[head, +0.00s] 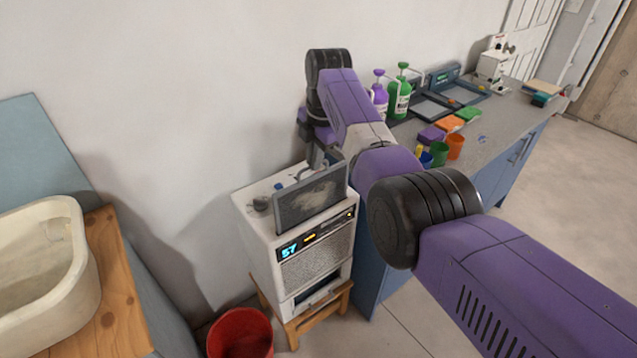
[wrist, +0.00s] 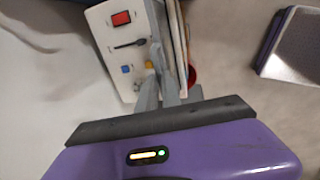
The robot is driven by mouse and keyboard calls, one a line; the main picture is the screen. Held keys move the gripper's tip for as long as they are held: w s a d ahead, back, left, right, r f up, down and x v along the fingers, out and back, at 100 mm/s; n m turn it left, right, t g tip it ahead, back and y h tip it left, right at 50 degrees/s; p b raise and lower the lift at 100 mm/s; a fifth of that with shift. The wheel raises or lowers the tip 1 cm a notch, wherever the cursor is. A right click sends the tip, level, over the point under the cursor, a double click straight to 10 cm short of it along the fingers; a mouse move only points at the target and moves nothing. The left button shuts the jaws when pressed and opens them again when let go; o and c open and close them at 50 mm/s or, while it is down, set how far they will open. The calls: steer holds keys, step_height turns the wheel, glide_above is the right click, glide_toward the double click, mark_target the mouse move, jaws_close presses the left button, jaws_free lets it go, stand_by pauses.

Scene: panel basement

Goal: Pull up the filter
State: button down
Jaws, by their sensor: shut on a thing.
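The filter (head: 310,197) is a flat grey framed panel with a dusty, mottled face. It stands nearly upright at the front top edge of a white machine (head: 262,225) with a lit "57" display. In the wrist view the filter (wrist: 181,42) shows edge-on beside the machine's white top (wrist: 125,75). My gripper (head: 322,160) is at the filter's upper edge and shut on it; its fingers also show in the wrist view (wrist: 166,88). I cannot tell whether the filter's lower edge is still in the machine's slot.
The machine stands on a wooden stool (head: 318,317). A red bucket (head: 240,335) is on the floor before it. A pale basin (head: 45,265) is at left. The blue counter at right holds a purple bottle (head: 379,98), a green bottle (head: 399,100), cups and trays. A wall is behind.

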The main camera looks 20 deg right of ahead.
steer(key=shift+r+p, duration=1.35)
steer(key=shift+r, duration=1.45)
steer(key=shift+w, duration=0.1)
steer(key=c, duration=1.6)
jaws_free()
steer(key=shift+r, duration=0.15)
steer(key=shift+o, duration=0.3)
step_height(320, 180, up, 7)
steer(key=s+b, duration=0.1)
steer(key=shift+s+d+r, duration=0.2)
steer(key=shift+s+d, duration=0.05)
steer(key=shift+s, duration=0.05)
